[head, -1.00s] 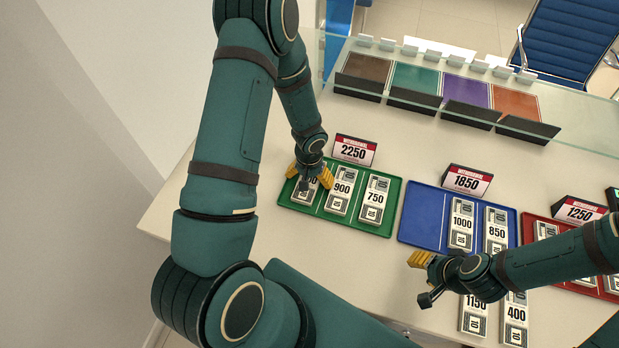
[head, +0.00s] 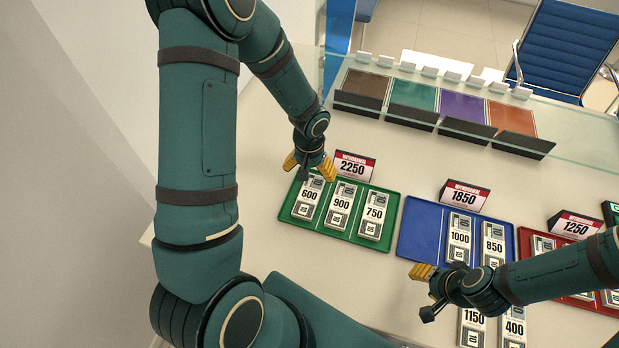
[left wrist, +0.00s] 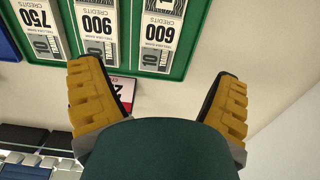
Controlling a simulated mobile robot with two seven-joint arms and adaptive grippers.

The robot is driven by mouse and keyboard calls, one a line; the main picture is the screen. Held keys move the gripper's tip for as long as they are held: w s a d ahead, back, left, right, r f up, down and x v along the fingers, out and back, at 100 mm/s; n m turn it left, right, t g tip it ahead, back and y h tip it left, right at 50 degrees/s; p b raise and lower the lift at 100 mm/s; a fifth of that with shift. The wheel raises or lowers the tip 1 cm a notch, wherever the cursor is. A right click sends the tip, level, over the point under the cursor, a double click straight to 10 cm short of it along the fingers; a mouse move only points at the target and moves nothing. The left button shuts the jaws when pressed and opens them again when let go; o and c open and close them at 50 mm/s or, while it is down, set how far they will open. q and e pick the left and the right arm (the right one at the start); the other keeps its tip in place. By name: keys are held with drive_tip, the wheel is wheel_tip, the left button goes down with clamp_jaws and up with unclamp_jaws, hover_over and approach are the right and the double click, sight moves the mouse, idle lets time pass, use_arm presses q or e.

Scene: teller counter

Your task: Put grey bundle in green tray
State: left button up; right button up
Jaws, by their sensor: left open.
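The green tray (head: 327,236) lies at the left of the counter. Three grey-white bundles lie side by side in it, marked 600 (head: 308,197), 900 (head: 342,207) and 750 (head: 374,215). The left wrist view shows the same 600 bundle (left wrist: 161,32) in the tray. My left gripper (head: 309,170) is open and empty, above the tray's back edge near the 600 bundle, apart from it. My right gripper (head: 417,280) hangs over the counter in front of the blue tray; whether it is open is unclear.
The blue tray (head: 414,231) holds bundles 1000 and 850. Bundles 1150 (head: 472,325) and 400 (head: 514,327) lie in front of it. A red tray (head: 590,300) is at right. Price signs stand behind the trays, with 2250 (head: 354,166) close to my left gripper. A glass shelf crosses the back.

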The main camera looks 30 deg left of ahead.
use_arm(q)
drive_tip(key=s+d+f+h, duration=0.1)
drive_tip(key=d, duration=0.2)
drive_tip(key=s+d+f+h, duration=0.1)
drive_tip(key=d, duration=0.3)
drive_tip(key=s+d+f+h, duration=0.1)
drive_tip(key=d+f, duration=0.1)
drive_tip(key=d, duration=0.1)
drive_tip(key=shift+s+d+f+m+t, duration=0.1)
drive_tip(key=shift+s+d+m+t, duration=0.2)
drive_tip(key=shift+s+m+t, duration=0.1)
drive_tip(key=shift+t+h, duration=0.5)
drive_tip(key=shift+t, duration=0.1)
drive_tip(key=s+d, duration=0.1)
drive_tip(key=d, duration=0.1)
drive_tip(key=s+d+f, duration=0.1)
drive_tip(key=d, duration=0.1)
drive_tip(key=s+d+f, duration=0.1)
drive_tip(key=s+d, duration=0.1)
drive_tip(key=shift+f, duration=0.2)
drive_tip(key=shift+s+d+f, duration=0.15)
drive_tip(key=shift+s+d, duration=0.1)
drive_tip(key=shift+s, duration=0.05)
